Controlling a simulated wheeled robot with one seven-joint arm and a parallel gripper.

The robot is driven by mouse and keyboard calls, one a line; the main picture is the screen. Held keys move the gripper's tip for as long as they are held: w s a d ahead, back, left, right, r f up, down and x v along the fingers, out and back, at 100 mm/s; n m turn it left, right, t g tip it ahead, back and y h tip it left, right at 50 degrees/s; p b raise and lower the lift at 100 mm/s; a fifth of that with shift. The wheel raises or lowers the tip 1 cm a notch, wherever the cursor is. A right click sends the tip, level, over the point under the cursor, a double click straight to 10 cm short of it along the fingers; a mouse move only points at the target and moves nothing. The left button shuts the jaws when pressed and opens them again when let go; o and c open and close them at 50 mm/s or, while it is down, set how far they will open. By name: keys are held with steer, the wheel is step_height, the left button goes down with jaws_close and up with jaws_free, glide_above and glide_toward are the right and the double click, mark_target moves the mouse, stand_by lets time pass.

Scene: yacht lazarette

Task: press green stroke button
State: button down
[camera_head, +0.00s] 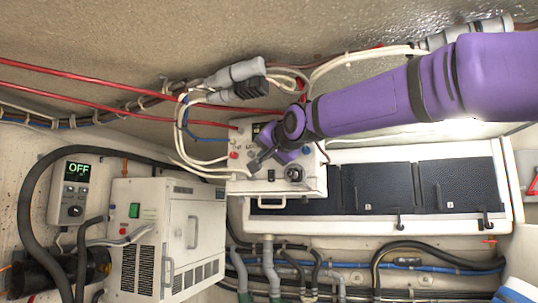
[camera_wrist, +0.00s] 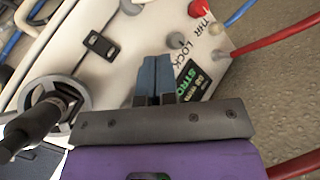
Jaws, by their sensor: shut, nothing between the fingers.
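A white control box (camera_head: 250,187) stands below my arm in the head view, and its panel (camera_wrist: 130,20) fills much of the wrist view. A dark display (camera_wrist: 195,80) with green lettering beginning "STRO" lies right of my fingers, partly covered by my gripper. I cannot make out a separate green button on this panel; my gripper hides part of it. My gripper (camera_wrist: 155,62) is shut and empty, its fingertips over the panel left of the display. In the head view my gripper (camera_head: 257,163) points down-left at the box. Contact cannot be told.
Near my fingers are a grey knob (camera_wrist: 177,40), a red knob (camera_wrist: 200,8) and a black rocker switch (camera_wrist: 100,45). A round-based lever (camera_wrist: 50,105) stands at left. Cables cross above the box. A white unit (camera_head: 178,195) with a green switch (camera_head: 134,210) stands left.

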steer(key=s, duration=0.1)
steer(key=s+a, duration=0.1)
steer(key=s, duration=0.2)
steer(key=shift+s+a, duration=0.35)
stand_by(0.3)
stand_by(0.8)
